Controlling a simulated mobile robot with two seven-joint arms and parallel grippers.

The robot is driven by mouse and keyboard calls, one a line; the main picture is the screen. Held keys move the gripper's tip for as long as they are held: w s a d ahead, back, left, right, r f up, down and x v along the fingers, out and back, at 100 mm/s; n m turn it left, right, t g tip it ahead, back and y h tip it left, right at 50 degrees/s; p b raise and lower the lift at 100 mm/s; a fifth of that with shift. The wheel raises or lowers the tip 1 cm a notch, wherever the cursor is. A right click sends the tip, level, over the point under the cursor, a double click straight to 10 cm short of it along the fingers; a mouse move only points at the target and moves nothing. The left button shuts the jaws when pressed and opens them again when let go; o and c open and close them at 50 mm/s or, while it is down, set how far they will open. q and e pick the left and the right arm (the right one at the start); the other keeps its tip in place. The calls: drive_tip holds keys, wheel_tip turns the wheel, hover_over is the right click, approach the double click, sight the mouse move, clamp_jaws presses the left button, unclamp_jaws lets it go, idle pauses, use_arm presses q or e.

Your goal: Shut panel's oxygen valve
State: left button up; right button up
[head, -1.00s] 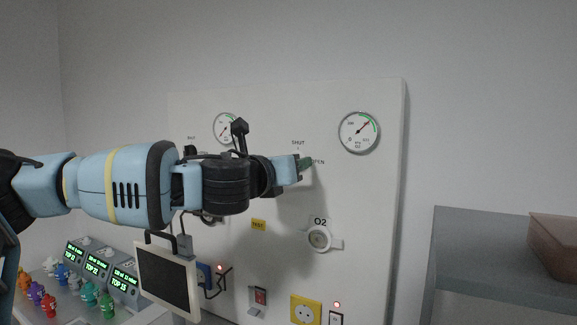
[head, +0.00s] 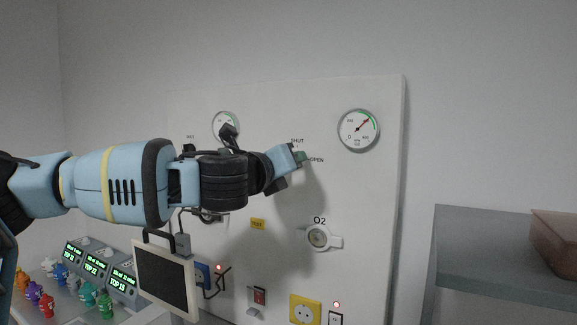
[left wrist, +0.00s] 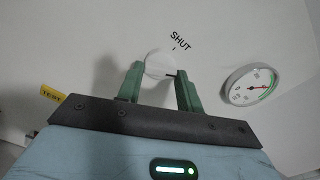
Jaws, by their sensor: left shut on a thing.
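The oxygen valve's round white knob (left wrist: 158,64) shows in the left wrist view between the green fingers of my left gripper (left wrist: 160,88), which is shut on it. A short dark mark lies at the knob's lower right, by the right finger, and is not in line with the tick under the SHUT label (left wrist: 180,41). In the head view my left gripper (head: 301,157) is at the panel (head: 375,200), tilted, and hides most of the knob. My right gripper is not in view.
A pressure gauge (head: 358,130) is right of the valve, and another gauge (head: 225,126) is behind my arm. The O2 outlet (head: 318,236) is below. A grey shelf (head: 490,245) is at the right.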

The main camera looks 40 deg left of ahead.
use_arm(q)
drive_tip(key=shift+d+r+n+b, duration=0.1)
drive_tip(key=shift+n+b, duration=1.45)
drive_tip(key=shift+n, duration=4.75)
use_arm(e)
drive_tip(key=shift+s+a+f+g, duration=0.15)
drive_tip(key=shift+s+f, duration=0.25)
drive_tip(key=shift+f, duration=0.4)
drive_tip(key=shift+s+f+g, duration=0.15)
drive_tip(key=shift+s+f, duration=0.25)
drive_tip(key=shift+f, duration=0.4)
use_arm(q)
drive_tip(key=o, duration=1)
use_arm(e)
drive_tip(key=shift+s+f, duration=0.1)
drive_tip(key=shift+f, duration=0.05)
use_arm(q)
drive_tip(key=v, duration=0.7)
drive_tip(key=shift+s, duration=0.35)
